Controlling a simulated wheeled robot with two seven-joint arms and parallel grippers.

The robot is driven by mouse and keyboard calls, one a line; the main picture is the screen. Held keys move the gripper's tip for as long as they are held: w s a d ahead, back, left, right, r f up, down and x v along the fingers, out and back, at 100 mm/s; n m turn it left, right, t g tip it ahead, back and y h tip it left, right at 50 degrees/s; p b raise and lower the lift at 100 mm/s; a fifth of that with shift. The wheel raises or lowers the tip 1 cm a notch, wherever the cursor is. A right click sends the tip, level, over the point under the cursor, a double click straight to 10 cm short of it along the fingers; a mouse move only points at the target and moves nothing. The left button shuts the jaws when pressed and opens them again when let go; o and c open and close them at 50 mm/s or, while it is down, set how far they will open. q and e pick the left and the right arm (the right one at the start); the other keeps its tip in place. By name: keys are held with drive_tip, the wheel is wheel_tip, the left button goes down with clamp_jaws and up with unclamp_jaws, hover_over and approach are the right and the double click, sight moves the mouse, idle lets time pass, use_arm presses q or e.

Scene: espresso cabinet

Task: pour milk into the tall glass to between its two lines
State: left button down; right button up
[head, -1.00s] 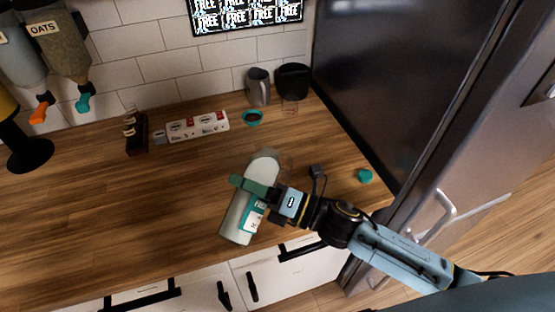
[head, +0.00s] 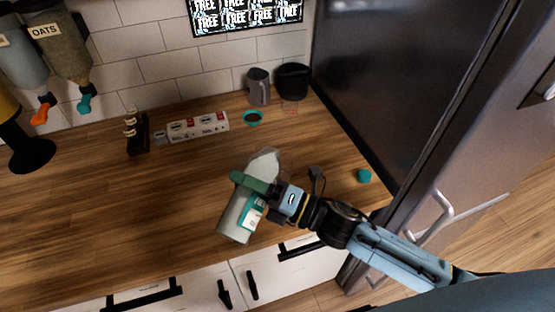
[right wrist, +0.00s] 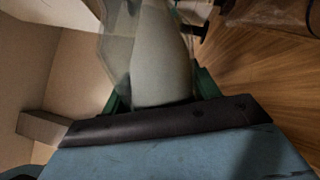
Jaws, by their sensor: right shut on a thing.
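My right gripper (head: 262,190) is shut around the middle of a pale milk bottle (head: 235,215) with a teal and white label, held tilted over the counter. In the right wrist view the bottle (right wrist: 160,60) lies between the fingers and fills the middle. A clear, faceted, glass-like shape (right wrist: 117,60) overlaps its left side there. In the head view the tall glass is hard to make out around the bottle's upper end; its lines and any milk level cannot be seen. A teal cap (head: 364,176) lies on the counter at right. My left gripper is out of view.
The wooden counter (head: 120,220) is clear at left and centre. Behind stand a grey pitcher (head: 258,87), a black container (head: 293,80), a small teal bowl (head: 252,118) and a white box row (head: 198,127). A dark fridge (head: 390,80) borders the right.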

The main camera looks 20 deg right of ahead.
drive_tip(key=shift+a+r, duration=0.1)
drive_tip(key=shift+r, duration=0.1)
drive_tip(key=shift+w+d+r+m+t+p, duration=0.15)
drive_tip(key=shift+r+m+p, duration=0.2)
drive_tip(key=shift+m+p, duration=0.25)
drive_tip(key=shift+w+d+r+m+t+p, duration=0.15)
drive_tip(key=shift+r+m+p, duration=0.25)
drive_tip(key=shift+m, duration=0.3)
idle(1.0)
drive_tip(key=shift+d+m, duration=0.1)
drive_tip(key=shift+m, duration=0.4)
idle(1.2)
